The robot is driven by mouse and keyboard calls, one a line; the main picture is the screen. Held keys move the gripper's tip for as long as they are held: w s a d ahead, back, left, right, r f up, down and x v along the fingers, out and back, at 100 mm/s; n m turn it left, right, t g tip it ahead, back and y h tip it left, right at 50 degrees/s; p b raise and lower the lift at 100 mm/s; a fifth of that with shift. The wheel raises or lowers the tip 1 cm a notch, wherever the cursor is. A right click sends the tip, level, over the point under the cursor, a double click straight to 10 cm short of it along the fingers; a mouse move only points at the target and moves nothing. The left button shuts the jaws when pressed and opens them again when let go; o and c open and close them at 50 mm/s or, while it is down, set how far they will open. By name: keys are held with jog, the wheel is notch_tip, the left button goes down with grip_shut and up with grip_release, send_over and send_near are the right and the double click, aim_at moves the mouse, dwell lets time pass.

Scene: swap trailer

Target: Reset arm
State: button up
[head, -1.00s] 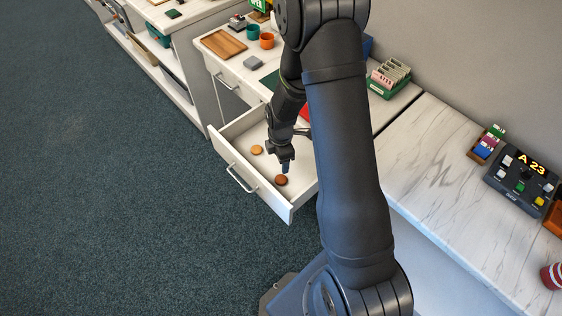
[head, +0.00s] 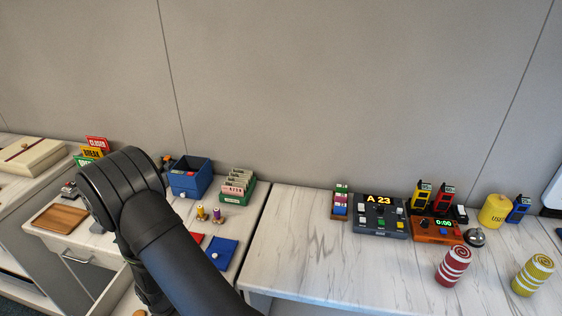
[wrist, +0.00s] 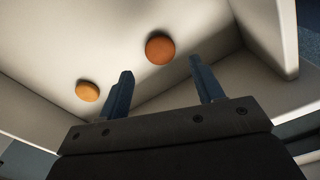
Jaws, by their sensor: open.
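My gripper (wrist: 166,88) shows in the wrist view with its two blue fingers spread apart and nothing between them. It is over the open white drawer (wrist: 60,40). A dark orange round disc (wrist: 160,48) lies on the drawer floor, just beyond and between the fingertips in the picture. A lighter orange disc (wrist: 88,91) lies to its left. In the head view my arm covers most of the drawer, and my gripper is out of sight there.
The counter holds a wooden board (head: 60,217), a blue box (head: 190,178), a green card holder (head: 237,186), a console (head: 380,215), an orange timer (head: 436,230), a red striped cylinder (head: 453,266) and a yellow striped cylinder (head: 532,274). The right counter's front is mostly clear.

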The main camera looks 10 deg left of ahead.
notch_tip(320, 180, down, 5)
jog(key=shift+f, duration=0.2)
jog(key=shift+r, duration=0.85)
jog(key=shift+f, duration=0.1)
notch_tip(320, 180, up, 11)
notch_tip(320, 180, down, 12)
jog(key=shift+f, duration=0.15)
notch_tip(320, 180, up, 4)
jog(key=shift+w+d+r, duration=0.1)
jog(key=shift+d+r, duration=0.05)
jog(key=shift+r, duration=0.1)
jog(key=w+d+r, duration=0.6)
jog(key=d+r, duration=0.1)
jog(key=d, duration=0.3)
notch_tip(320, 180, up, 21)
jog(key=w, duration=0.1)
jog(key=shift+d, duration=0.25)
dwell(0.5)
